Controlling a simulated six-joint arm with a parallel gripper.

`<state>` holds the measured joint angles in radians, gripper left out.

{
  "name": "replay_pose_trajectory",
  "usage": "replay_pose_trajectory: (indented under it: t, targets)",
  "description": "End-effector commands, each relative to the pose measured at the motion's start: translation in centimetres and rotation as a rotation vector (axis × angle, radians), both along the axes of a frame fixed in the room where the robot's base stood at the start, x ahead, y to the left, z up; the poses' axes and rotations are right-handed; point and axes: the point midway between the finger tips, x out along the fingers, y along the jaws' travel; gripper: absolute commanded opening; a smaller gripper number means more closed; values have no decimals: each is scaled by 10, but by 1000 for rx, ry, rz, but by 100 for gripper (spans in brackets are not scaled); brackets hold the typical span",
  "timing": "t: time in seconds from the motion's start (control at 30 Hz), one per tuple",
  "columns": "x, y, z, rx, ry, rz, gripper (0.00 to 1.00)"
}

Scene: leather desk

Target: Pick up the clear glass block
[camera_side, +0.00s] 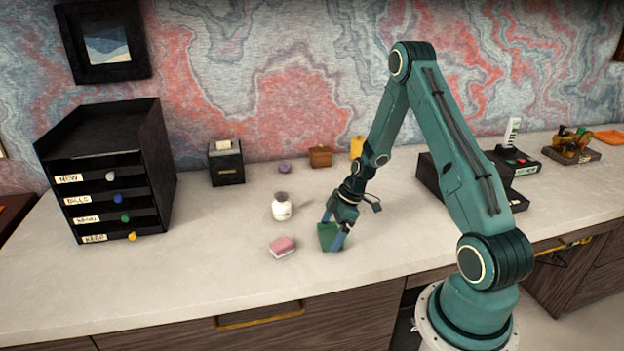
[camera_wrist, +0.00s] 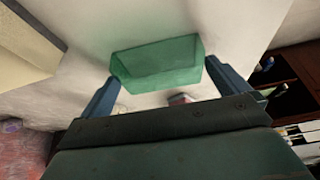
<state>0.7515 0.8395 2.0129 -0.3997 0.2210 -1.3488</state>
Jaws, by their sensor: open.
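The clear glass block (camera_side: 328,238) is green-tinted and sits on the pale desktop, right at my gripper. It also shows in the wrist view (camera_wrist: 158,62), as a long translucent green block lying across the gap between the fingertips. My gripper (camera_side: 332,228) points down with its blue fingers at the block, and it is open. In the wrist view the fingers (camera_wrist: 163,82) stand apart, one near each end of the block. Whether the fingers touch the block I cannot tell.
A pink-and-white block (camera_side: 282,246) lies just left of the glass block. A white jar (camera_side: 282,208) stands behind it. A black drawer unit (camera_side: 120,190) is at the left, and a small black box (camera_side: 226,163) stands at the back. The front desktop is mostly clear.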

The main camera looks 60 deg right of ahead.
Motion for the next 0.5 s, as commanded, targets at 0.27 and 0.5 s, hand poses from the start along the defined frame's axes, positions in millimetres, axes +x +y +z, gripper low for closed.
replay_pose_trajectory:
  t: [0.27, 0.5]
  targets:
    - [0, 0, 0, 0, 0, 0, 94]
    - [0, 0, 1, 0, -2, 1, 53]
